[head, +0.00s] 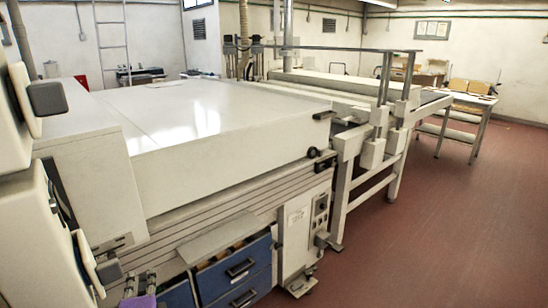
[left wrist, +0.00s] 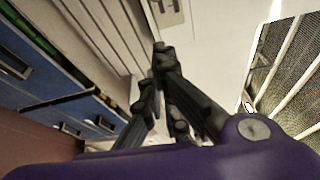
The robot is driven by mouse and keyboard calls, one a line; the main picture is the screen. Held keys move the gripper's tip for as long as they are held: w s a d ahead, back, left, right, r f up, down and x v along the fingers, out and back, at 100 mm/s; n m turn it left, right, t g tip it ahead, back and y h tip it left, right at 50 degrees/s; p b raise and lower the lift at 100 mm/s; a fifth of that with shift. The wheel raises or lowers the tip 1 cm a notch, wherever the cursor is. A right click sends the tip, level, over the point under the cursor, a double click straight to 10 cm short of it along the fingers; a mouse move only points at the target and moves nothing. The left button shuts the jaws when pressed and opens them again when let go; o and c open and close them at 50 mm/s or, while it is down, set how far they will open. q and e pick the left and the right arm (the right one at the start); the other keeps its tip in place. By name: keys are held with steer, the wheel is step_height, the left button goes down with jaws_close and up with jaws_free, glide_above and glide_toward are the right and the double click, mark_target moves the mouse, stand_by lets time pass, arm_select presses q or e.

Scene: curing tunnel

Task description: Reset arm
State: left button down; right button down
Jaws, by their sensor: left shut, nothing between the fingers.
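My left gripper (head: 139,284) shows at the bottom left of the head view, only its dark fingers and part of its purple body. It is in front of the large white machine (head: 225,110), to the left of the blue drawers (head: 236,272). In the left wrist view the dark fingers of my left gripper (left wrist: 161,62) come together at their tips, with nothing between them. The blue drawers (left wrist: 60,80) lie to the left in that view. My right gripper is not in view.
A control panel (head: 320,214) is on the machine's side, right of the drawers. A metal frame (head: 375,145) stands at the machine's far end. A table (head: 468,98) with boxes is at the back right. The red-brown floor (head: 440,230) on the right is clear.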

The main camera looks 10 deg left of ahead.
arm_select(q)
steer(key=s+d+f+n+g+h+p, duration=0.1)
steer(key=s+d+f+n+g+h, duration=0.35)
steer(key=s+d+f+n, duration=0.8)
steer(key=s+d+f+h, duration=0.1)
steer(key=s+d+f, duration=0.1)
steer(key=s, duration=0.5)
steer(key=s+d+f+g+h+p, duration=0.1)
steer(key=s+d, duration=0.3)
steer(key=s, duration=0.4)
steer(key=s+d+f+g+h, duration=0.1)
steer(key=s+d+f+h, duration=0.1)
steer(key=s, duration=0.5)
steer(key=shift+s+d+f+p, duration=0.2)
steer(key=shift+d+f+p, duration=0.2)
steer(key=shift+d+f, duration=0.55)
steer(key=shift+a, duration=0.1)
